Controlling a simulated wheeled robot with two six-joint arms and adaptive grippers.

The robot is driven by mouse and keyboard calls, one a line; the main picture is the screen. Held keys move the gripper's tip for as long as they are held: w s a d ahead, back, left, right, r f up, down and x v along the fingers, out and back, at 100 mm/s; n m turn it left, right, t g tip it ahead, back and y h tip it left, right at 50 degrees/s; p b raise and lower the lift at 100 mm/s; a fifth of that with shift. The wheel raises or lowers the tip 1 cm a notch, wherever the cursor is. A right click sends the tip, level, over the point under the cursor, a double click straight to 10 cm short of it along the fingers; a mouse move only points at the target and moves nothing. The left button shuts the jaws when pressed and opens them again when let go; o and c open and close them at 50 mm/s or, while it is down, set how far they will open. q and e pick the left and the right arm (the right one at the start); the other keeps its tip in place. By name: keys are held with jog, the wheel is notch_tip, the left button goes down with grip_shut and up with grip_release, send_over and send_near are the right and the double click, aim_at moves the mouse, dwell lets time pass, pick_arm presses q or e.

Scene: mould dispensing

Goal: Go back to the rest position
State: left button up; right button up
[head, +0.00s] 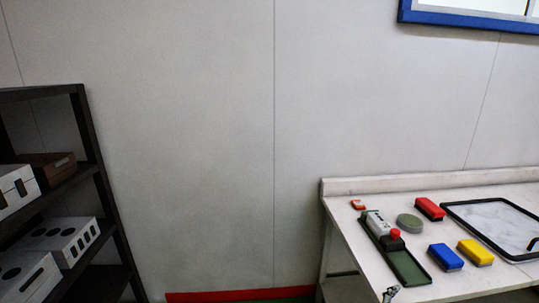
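Neither of my grippers can be made out in the head view, and no arm shows. On the white workbench (440,188) at the right lie a red block (429,208), a blue block (445,257) and a yellow block (475,252), each with a dark base. A round grey-green disc (410,222) lies left of the red block.
A dark shelf (85,130) with white boxes (62,238) and a brown box (50,165) stands at the left. Bare wall lies between.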

jog(key=s+a+f+m+g+y, duration=0.3)
jog(key=s+f+m+g+y, duration=0.15)
jog(key=s+m, duration=0.7)
jog(key=s+a+f+m+g+y, duration=0.1)
jog(key=s+a+m+g+y, duration=0.1)
jog(key=s+a+m+y, duration=0.6)
jog(key=s+d+f+n+h, duration=0.1)
jog(key=s+f, duration=0.1)
jog(key=f, duration=1)
jog(key=s+f+n+h, duration=0.1)
jog(key=s+f, duration=0.1)
jog(key=f, duration=1.1)
pick_arm(q)
jog(key=shift+s+a, duration=0.25)
jog(key=shift+s, duration=0.25)
pick_arm(e)
jog(key=s+d+f+g, duration=0.1)
jog(key=s+f+g, duration=0.1)
jog(key=s+f, duration=1.6)
jog(key=shift+s+d, duration=0.25)
jog(key=shift+s, duration=0.35)
pick_arm(q)
jog(key=shift+w, duration=0.1)
pick_arm(e)
jog(key=shift+m, duration=0.25)
